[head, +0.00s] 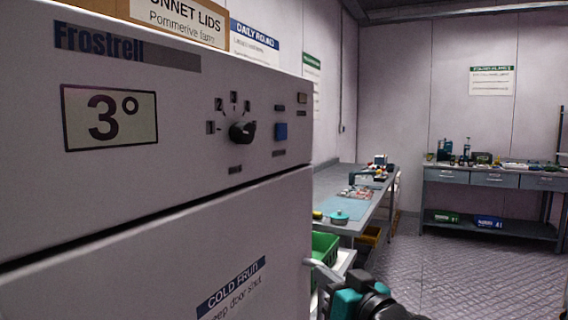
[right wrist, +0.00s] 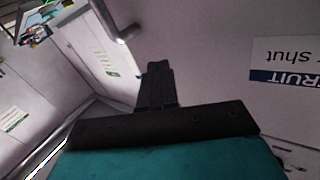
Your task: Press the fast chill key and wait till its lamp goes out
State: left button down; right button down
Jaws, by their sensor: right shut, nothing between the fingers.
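The white Frostrell cabinet (head: 200,180) fills the left of the head view. Its panel has a display (head: 110,117) reading 3°, a black dial (head: 242,131) and a square blue key (head: 281,131). A small framed lamp window (head: 302,98) sits above and right of the blue key; it looks dull, with no clear glow. The small labels by the key and lamp are too small to read. My right gripper (right wrist: 158,72) is shut and empty, in front of the lower door and apart from the key. In the head view its teal body shows low down. My left gripper is out of view.
A pale door handle (head: 322,272) stands out close to my right gripper; it also shows in the right wrist view (right wrist: 122,28). A box (head: 180,18) rests on the cabinet. A bench (head: 350,200) and a green crate (head: 325,248) stand beyond. Floor is clear at right.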

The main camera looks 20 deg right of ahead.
aim_at(282, 131)
jog(key=s+d+r+t+y, duration=0.1)
jog(key=s+r+t, duration=0.1)
jog(key=r, duration=1.1)
jog(key=s+d+r+t+y, duration=0.1)
jog(key=s+r+t, duration=0.1)
jog(key=r, duration=1)
jog(key=shift+s+r+p, duration=0.3)
jog(key=shift+s+r, duration=0.1)
jog(key=shift+s, duration=0.3)
jog(key=shift+w, duration=0.1)
jog(key=w+a+p, duration=0.1)
jog(key=w+a, duration=0.4)
jog(key=w, duration=0.1)
jog(key=shift+w+a, duration=0.25)
jog(key=shift+a, duration=0.1)
